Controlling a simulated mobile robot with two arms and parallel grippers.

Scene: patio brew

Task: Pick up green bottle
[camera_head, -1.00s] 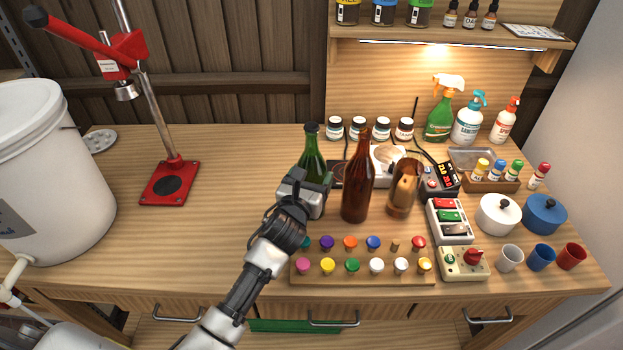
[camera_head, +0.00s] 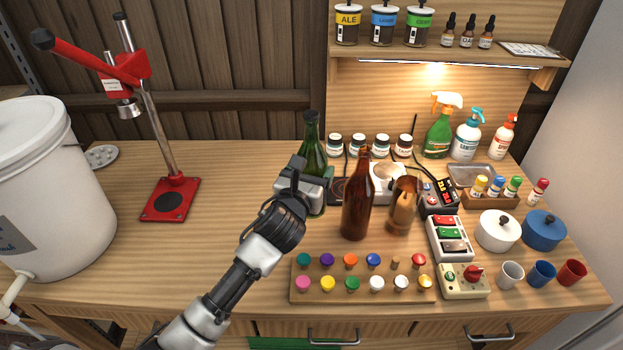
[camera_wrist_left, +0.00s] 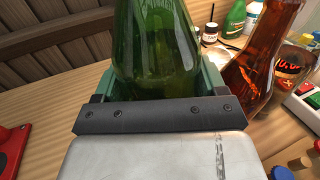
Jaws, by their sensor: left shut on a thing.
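The green bottle (camera_head: 313,150) stands upright on the wooden bench, left of the brown bottle (camera_head: 357,200). My left gripper (camera_head: 312,190) is shut on its lower body, and the gripper hides part of the bottle in the head view. In the left wrist view the green bottle (camera_wrist_left: 157,45) fills the space between the fingers. I cannot tell whether its base is touching the bench. My right gripper is not in view.
A brown glass (camera_head: 403,207) stands right of the brown bottle. A board of coloured stoppers (camera_head: 340,296) lies in front. A red capping press (camera_head: 170,198) and a white bucket (camera_head: 50,190) stand left. The bench between press and bottle is clear.

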